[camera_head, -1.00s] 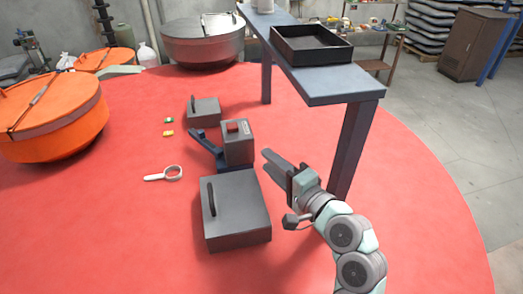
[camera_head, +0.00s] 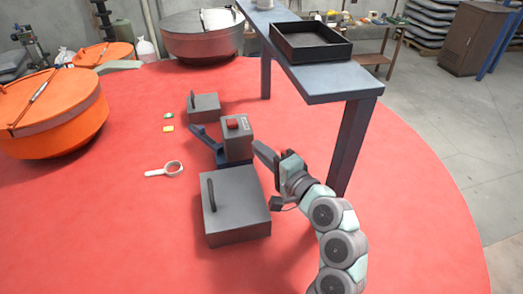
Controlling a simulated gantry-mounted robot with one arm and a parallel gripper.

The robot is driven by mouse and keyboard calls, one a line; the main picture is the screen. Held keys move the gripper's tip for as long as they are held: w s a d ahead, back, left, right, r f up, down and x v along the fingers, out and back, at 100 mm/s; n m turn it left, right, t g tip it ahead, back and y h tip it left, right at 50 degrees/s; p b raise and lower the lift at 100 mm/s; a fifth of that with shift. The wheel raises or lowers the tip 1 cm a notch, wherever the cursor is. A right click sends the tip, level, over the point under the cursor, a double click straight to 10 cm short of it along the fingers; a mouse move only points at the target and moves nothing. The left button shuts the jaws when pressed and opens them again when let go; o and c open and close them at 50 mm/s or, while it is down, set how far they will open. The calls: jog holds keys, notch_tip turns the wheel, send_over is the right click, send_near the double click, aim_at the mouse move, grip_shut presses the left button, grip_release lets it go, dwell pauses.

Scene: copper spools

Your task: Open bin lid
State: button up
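A large dark grey box bin (camera_head: 240,205) stands on the red surface near the middle. Its flat lid is shut, with a black bar handle (camera_head: 211,195) at its left side. A smaller grey box (camera_head: 205,107) of the same kind, with a handle, stands farther back, its top also shut. My gripper (camera_head: 258,148) is in the air to the upper right of the large bin, apart from its handle. Its fingers point up and left and overlap in this view, so the gap between them is hidden. No object shows in it.
A grey device with a red top button (camera_head: 236,128) and a blue lever (camera_head: 204,138) stands just behind the large bin. A blue-grey bench (camera_head: 340,84) with a black tray (camera_head: 311,55) rises at the right. The red surface at front left is clear.

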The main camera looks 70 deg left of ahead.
grip_shut()
dwell(0.5)
grip_release()
jog(key=o, duration=0.6)
jog(key=shift+d, duration=0.1)
jog(key=b+v, duration=0.2)
jog(key=v, duration=0.8)
jog(key=shift+d+b, duration=0.35)
jog(key=shift+b, duration=0.05)
jog(key=shift+w+r, duration=0.1)
